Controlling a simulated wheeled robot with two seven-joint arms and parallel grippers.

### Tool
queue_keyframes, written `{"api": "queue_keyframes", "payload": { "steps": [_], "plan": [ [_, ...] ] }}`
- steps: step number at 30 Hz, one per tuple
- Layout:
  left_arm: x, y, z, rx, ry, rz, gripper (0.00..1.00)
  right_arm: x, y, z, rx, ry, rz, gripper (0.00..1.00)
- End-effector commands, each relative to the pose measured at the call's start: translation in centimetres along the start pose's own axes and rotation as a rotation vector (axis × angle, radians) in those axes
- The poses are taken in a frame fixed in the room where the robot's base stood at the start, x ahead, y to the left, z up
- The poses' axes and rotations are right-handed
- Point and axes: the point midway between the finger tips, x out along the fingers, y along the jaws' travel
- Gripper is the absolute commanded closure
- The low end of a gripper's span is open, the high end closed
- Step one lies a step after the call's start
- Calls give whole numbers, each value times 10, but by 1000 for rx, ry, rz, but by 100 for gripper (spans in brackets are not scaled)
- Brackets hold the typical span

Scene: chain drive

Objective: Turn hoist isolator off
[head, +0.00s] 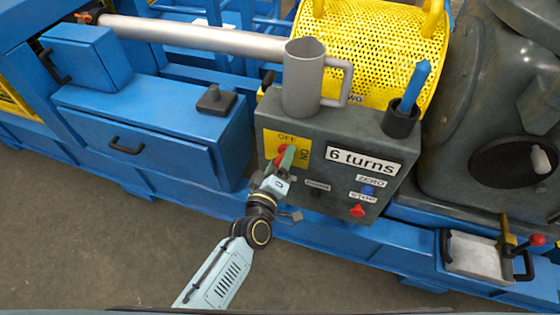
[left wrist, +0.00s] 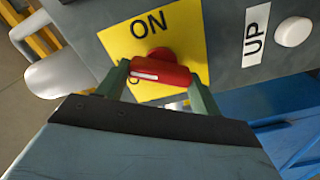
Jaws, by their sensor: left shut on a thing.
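The hoist isolator is a red rotary handle (left wrist: 160,71) with a white stripe on a yellow plate (left wrist: 190,38). In the left wrist view the handle lies nearly crosswise below the word ON; the other word is mostly hidden. In the head view the plate (head: 272,140) reads OFF at its top and ON at its right, and the red handle (head: 281,151) is partly covered by my gripper. My left gripper (head: 288,158) is at the plate, its green fingers (left wrist: 160,85) shut on the handle from both sides. Which word the handle points to is unclear. My right gripper is out of view.
The grey control box (head: 345,130) carries a "6 turns" display (head: 362,160), a blue ZERO button (head: 367,190) and a red STOP button (head: 357,211). A grey mug (head: 303,80) and a cup with a blue rod (head: 401,122) stand on top. A white UP button (left wrist: 293,31) is near.

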Motion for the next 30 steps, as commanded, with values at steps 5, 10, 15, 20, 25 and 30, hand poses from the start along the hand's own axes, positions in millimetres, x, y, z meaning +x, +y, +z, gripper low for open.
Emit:
{"api": "queue_keyframes", "payload": {
  "steps": [5, 10, 15, 20, 25, 30],
  "plan": [
    [-1, -2, 1, -166, -2, -1, 57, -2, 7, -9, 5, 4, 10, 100],
    [-1, -3, 2, -307, -3, -2, 57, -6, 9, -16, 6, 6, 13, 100],
    [-1, -3, 2, -421, -3, -2, 57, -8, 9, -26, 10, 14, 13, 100],
    [-1, -3, 2, -496, -2, -2, 57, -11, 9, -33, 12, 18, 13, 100],
    [-1, -3, 2, -543, -2, -2, 57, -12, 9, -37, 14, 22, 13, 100],
    [-1, -3, 2, -562, -2, -3, 57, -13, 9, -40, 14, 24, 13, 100]
  ]
}}
